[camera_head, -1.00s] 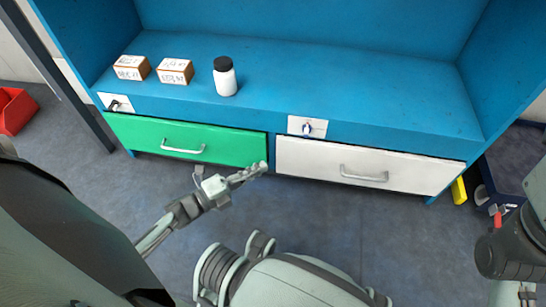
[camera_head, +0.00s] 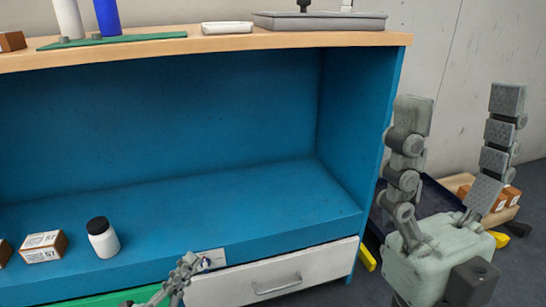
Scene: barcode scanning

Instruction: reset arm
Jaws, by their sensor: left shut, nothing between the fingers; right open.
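My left gripper (camera_head: 188,262) is at the bottom of the head view, in front of the cabinet near the white drawer. Its fingers are together and hold nothing. My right gripper (camera_head: 460,110) is at the right, raised, with its two fingers pointing up and spread wide apart. Nothing is between them. Most of my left arm is out of view below.
The blue cabinet shelf (camera_head: 245,215) bears a white bottle with a black lid (camera_head: 103,238) and a small box (camera_head: 44,247). Below is a white drawer (camera_head: 235,286). A grey tray (camera_head: 320,22) lies on the wooden top.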

